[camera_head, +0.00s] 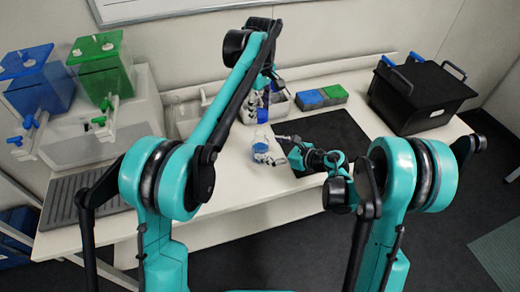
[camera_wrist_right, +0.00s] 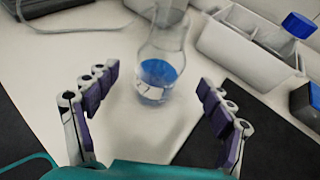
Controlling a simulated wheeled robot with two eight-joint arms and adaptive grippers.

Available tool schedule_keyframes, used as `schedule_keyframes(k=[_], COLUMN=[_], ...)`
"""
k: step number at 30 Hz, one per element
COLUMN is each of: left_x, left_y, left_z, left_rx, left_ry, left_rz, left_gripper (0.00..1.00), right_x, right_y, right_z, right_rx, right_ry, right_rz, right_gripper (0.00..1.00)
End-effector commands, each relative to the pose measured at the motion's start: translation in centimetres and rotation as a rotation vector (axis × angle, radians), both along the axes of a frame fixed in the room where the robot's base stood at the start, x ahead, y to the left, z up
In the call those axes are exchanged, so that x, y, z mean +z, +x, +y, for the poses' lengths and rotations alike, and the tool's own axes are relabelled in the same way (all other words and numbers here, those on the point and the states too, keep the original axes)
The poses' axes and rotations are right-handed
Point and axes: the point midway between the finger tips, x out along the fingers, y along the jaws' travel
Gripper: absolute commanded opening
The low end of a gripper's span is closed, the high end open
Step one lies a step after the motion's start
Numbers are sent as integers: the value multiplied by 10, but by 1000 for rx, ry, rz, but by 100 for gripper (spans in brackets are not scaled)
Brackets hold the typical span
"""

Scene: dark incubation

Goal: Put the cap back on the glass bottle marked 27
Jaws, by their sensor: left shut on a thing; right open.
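A glass bottle (camera_head: 261,147) with blue liquid stands upright on the white bench. It also shows in the right wrist view (camera_wrist_right: 160,72), with a white label low on its side. Its mouth is not clear in either view, and I cannot read a number on it. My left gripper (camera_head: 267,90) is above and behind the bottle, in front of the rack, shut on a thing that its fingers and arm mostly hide. My right gripper (camera_head: 287,146) is open beside the bottle. In the wrist view its fingers (camera_wrist_right: 157,105) stand apart on either side of the bottle's lower part, not touching it.
A white rack (camera_wrist_right: 250,45) stands behind the bottle, with a blue cap (camera_wrist_right: 298,25) showing at its right. A dark mat (camera_head: 335,133), blue and green boxes (camera_head: 321,97) and a black crate (camera_head: 420,97) are to the right. Blue and green tanks (camera_head: 104,68) stand at left.

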Motion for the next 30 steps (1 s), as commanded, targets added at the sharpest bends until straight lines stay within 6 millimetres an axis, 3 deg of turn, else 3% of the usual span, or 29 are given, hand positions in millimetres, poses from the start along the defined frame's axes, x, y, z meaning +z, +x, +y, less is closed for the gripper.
schedule_keyframes(k=[9,23,26,30], left_x=[0,0,0,0], left_y=[0,0,0,0], left_z=[0,0,0,0], left_rx=[0,0,0,0], left_ry=[0,0,0,0], left_rz=[0,0,0,0], left_gripper=[30,30,30,30], right_x=[-19,-24,-24,-24], right_y=[29,35,35,35], right_z=[37,45,45,45], right_rx=[1,0,0,0], right_ry=[0,1,1,1], right_rz=[0,1,1,1], right_gripper=[81,81,60,23])
